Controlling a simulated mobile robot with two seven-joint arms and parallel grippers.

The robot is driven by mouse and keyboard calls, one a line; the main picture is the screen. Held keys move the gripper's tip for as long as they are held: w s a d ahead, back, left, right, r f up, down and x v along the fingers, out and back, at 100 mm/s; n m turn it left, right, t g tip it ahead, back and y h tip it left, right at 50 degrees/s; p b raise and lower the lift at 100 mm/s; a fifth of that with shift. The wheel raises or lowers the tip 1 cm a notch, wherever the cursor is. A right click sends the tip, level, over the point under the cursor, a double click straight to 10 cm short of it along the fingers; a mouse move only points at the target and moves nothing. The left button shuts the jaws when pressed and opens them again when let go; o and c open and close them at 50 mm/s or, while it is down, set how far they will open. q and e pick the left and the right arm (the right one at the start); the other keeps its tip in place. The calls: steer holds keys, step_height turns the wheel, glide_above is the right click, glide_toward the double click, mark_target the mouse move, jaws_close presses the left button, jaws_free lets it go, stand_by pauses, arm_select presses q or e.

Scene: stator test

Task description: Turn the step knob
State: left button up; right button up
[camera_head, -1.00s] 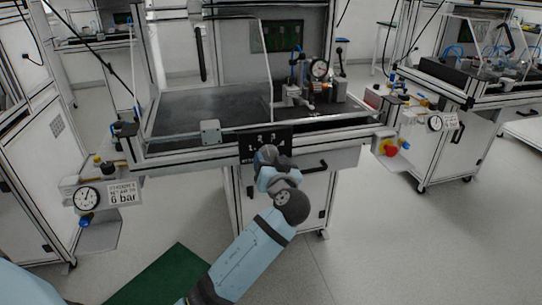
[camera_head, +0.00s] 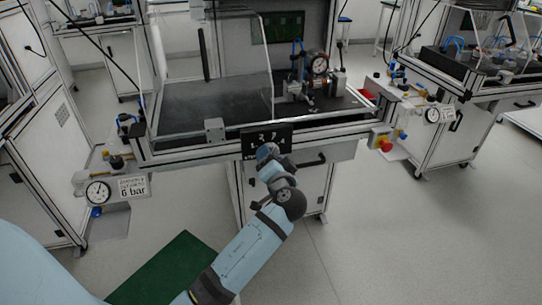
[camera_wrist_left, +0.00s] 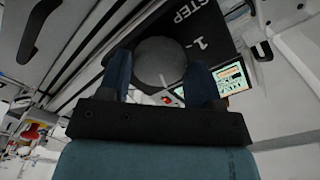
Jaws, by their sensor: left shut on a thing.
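The step knob (camera_wrist_left: 158,62) is a round, dark grey knob on a black panel (camera_head: 281,136) at the front edge of the test bench. The panel carries white numbers, and the word STEP reads tilted on it in the left wrist view (camera_wrist_left: 208,22). My left gripper (camera_wrist_left: 160,72) has its two blue fingers on either side of the knob, shut on it. In the head view the left gripper (camera_head: 267,152) is in front of the panel and hides the knob.
The bench top (camera_head: 220,100) is dark, behind a clear guard. A pressure gauge (camera_head: 320,65) stands among fittings on it. Another gauge (camera_head: 98,192) is at the lower left beside a 6 bar label. A red emergency knob (camera_head: 385,144) is on the right. The floor (camera_head: 390,245) at right is clear.

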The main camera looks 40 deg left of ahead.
arm_select(q)
steer(key=shift+r, duration=0.1)
arm_select(e)
steer(key=shift+f, duration=0.1)
arm_select(q)
steer(key=o, duration=0.9)
